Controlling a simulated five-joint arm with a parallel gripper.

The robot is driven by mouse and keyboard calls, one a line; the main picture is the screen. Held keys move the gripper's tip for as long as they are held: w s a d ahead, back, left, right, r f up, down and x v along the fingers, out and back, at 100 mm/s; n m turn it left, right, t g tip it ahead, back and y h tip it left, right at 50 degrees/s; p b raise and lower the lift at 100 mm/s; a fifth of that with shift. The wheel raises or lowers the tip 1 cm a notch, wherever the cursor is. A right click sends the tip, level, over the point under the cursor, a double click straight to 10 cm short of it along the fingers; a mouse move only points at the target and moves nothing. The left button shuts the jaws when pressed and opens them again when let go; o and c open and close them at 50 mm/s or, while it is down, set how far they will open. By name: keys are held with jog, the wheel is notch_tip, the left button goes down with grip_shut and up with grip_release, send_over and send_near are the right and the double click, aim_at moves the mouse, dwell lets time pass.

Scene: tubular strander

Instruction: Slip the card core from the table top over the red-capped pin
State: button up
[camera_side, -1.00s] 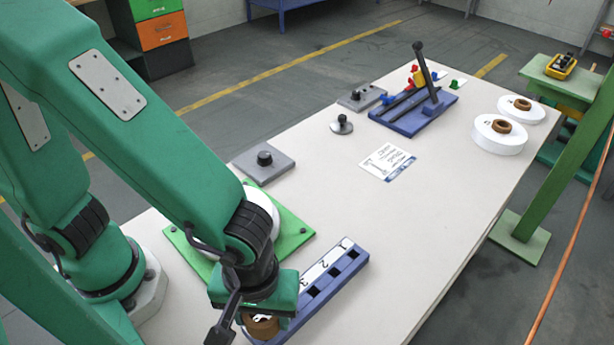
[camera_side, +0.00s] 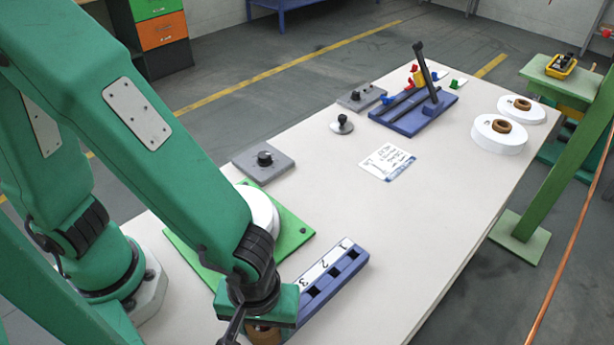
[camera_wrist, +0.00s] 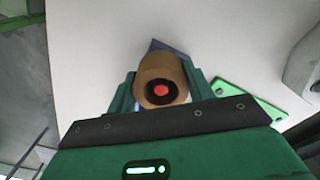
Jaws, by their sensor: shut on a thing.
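My gripper (camera_side: 262,318) is at the near end of the table and points down. It is shut on a brown card core (camera_side: 264,335), whose side shows only partly below my gripper in the side view. In the wrist view the core (camera_wrist: 160,70) sits between the two green jaws. The red cap of the pin (camera_wrist: 161,91) shows inside the core's dark bore, roughly centred. I cannot tell how far the pin reaches into the core. The pin is hidden in the side view.
A blue rack (camera_side: 335,275) with a numbered white strip and square holes lies right beside my gripper. A green plate (camera_side: 293,232) carrying a white disc is behind it. Grey knob blocks (camera_side: 247,170) and a blue lever fixture (camera_side: 405,118) stand farther off.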

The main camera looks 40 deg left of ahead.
dwell(0.3)
jog(key=o, duration=1.1)
jog(key=shift+c, duration=0.2)
jog(key=shift+r, duration=3.85)
jog(key=w+a+r+m+t, duration=0.2)
jog(key=a+r, duration=0.2)
jog(key=a, duration=0.4)
jog(key=w+a+r+m+t, duration=0.1)
jog(key=w+a+r+m, duration=0.2)
jog(key=a, duration=0.6)
jog(key=w+a+r+m+t, duration=0.2)
jog(key=a+r, duration=0.3)
jog(key=a, duration=0.4)
jog(key=shift+w+r+m+t, duration=0.3)
jog(key=shift+w+r+m, duration=0.1)
jog(key=shift+w, duration=0.1)
